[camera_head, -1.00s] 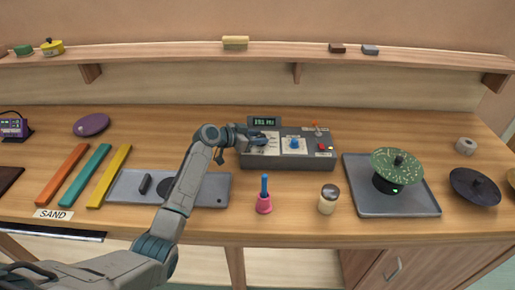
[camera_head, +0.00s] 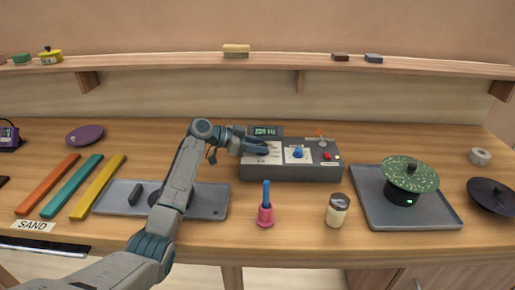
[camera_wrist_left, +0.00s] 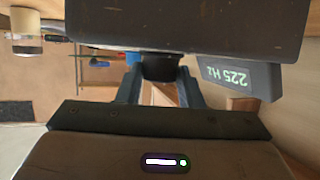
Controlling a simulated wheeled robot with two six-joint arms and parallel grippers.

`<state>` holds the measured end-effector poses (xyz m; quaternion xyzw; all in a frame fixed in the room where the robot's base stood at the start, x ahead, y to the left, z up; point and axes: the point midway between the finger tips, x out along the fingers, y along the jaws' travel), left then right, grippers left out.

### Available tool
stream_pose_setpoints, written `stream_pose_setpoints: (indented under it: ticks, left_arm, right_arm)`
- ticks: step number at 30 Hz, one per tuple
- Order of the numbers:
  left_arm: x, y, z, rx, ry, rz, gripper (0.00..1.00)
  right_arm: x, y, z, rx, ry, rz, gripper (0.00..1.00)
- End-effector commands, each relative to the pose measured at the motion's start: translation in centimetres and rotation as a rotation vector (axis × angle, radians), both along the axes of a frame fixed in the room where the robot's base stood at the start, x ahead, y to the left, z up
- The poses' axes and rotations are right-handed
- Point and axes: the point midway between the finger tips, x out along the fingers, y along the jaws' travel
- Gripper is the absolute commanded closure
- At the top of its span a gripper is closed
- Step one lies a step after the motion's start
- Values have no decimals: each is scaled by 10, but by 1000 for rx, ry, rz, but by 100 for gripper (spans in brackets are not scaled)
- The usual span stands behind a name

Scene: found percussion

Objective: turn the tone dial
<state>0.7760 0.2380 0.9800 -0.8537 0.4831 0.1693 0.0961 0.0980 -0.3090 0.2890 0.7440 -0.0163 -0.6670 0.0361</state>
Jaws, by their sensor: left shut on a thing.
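The grey control box (camera_head: 290,174) stands on the workbench, with a small display (camera_head: 266,131) at its back left. In the left wrist view the display (camera_wrist_left: 232,78) reads 225 Hz, upside down. My left gripper (camera_head: 260,149) is at the left part of the box top, over a pale panel. In the left wrist view its two fingers (camera_wrist_left: 160,88) are shut on a short black dial (camera_wrist_left: 160,67), one on each side. The dial is hidden behind the gripper in the head view. My right gripper is not in view.
A blue knob (camera_head: 298,153) and a red button (camera_head: 327,156) are on the box to the right of the gripper. A pink handbell (camera_head: 265,215) and a jar (camera_head: 337,210) stand in front. A tray (camera_head: 215,205) lies under my left arm.

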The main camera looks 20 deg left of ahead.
Motion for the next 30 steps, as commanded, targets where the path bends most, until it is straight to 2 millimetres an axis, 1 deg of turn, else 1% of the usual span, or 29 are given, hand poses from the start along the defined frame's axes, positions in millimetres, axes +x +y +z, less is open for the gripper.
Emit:
stream_pose_setpoints:
  ticks: [8, 9, 11, 12, 19, 22, 26, 30]
  left_arm:
    - [0, 0, -2, 0, 4, 0, 90]
    - [0, 0, -2, 0, 4, 0, 59]
    - [0, 0, -2, 0, 4, 0, 47]
    - [0, 0, -2, 0, 4, 0, 45]
    - [0, 0, -1, 0, 2, 1, 45]
    - [-2, 4, 0, 2, 1, 2, 45]
    - [-10, 19, 5, 3, -1, 3, 45]
    - [-24, 42, 15, 5, 0, 3, 45]
  right_arm:
    - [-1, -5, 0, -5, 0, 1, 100]
    - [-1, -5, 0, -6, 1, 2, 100]
    - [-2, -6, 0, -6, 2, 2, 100]
    - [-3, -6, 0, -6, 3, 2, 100]
    - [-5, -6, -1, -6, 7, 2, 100]
    - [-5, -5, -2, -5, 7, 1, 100]
    - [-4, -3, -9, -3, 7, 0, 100]
    - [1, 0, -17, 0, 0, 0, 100]
